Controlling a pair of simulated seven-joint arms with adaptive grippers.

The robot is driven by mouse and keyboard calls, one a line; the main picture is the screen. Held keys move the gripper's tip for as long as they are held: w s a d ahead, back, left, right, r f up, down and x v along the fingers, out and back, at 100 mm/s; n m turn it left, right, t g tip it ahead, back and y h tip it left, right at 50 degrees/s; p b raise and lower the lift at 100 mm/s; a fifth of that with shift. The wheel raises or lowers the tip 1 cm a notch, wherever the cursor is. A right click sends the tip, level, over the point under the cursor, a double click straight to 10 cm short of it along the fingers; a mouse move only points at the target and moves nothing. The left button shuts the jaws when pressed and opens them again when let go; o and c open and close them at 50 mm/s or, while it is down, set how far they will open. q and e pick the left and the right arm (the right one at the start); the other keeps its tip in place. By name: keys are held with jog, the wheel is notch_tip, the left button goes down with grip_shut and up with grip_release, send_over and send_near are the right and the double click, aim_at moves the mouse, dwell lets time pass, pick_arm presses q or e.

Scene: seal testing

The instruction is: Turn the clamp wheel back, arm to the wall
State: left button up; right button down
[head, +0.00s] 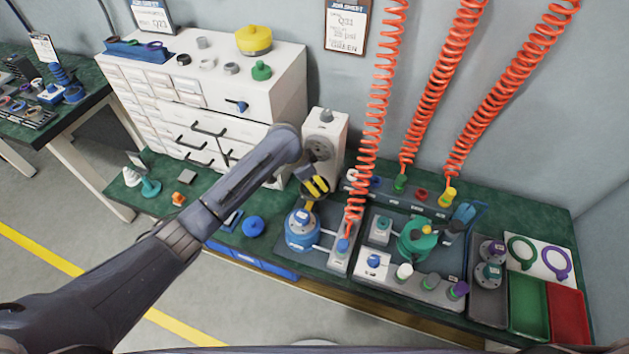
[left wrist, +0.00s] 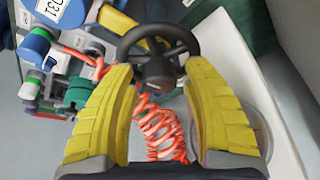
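The black clamp wheel (left wrist: 160,70) shows its rim, spokes and hub at the top middle of the left wrist view. My left gripper (head: 317,186) has yellow fingers and is at the wheel, in front of the white column (head: 335,135). In the left wrist view its fingers (left wrist: 160,75) are spread apart, one on each side of the hub. Contact with the rim cannot be told. In the head view the gripper mostly hides the wheel and the clamp arm. A blue canister (head: 302,232) stands below the gripper. My right gripper is not in view.
Red coiled hoses (head: 368,120) hang just right of the left gripper. A green canister (head: 416,240) stands to the right on the bench. White drawers (head: 215,125) stand behind my left arm. Green (head: 528,305) and red (head: 568,315) trays lie at the far right.

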pick_arm(q)
grip_shut()
